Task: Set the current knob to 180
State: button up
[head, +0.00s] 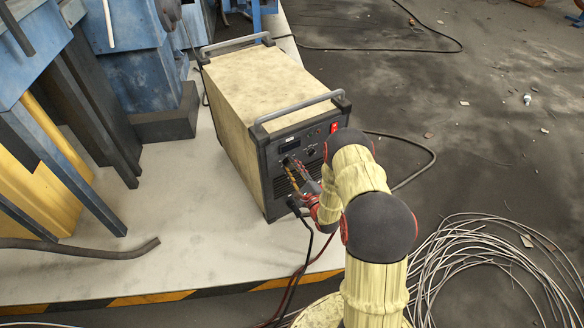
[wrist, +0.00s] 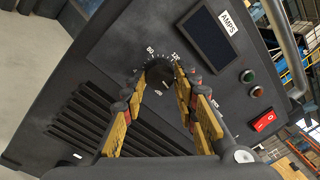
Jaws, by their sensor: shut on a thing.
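The current knob (wrist: 160,76) is a dark round knob on the sloping dark front panel, in the middle of the wrist view. A white scale is printed around it; an 80 and a 120 are partly readable, and other figures are hidden or too small. I cannot read its pointer setting. My gripper (wrist: 159,84), with yellow fingers and dark red-banded joints, is closed on the knob, one finger on each side. In the head view my gripper (head: 291,166) reaches the front panel of the tan-topped welding machine (head: 262,80); the knob is hidden there.
A blank dark display (wrist: 209,37) marked AMPS sits beside the knob. A red switch (wrist: 264,121) and two small lights are farther right. Vent slots (wrist: 95,120) lie to the left. Black and red cables hang below the panel, and coiled wire (head: 490,270) lies at right.

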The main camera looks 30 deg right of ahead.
jog(key=shift+f+m, duration=0.1)
jog(key=shift+m, duration=0.5)
jog(key=o, duration=1.2)
jog(key=shift+c, duration=0.2)
jog(key=shift+s, duration=0.1)
jog(key=s, duration=1.1)
jog(key=shift+s+a+f, duration=0.2)
jog(key=shift+s, duration=0.2)
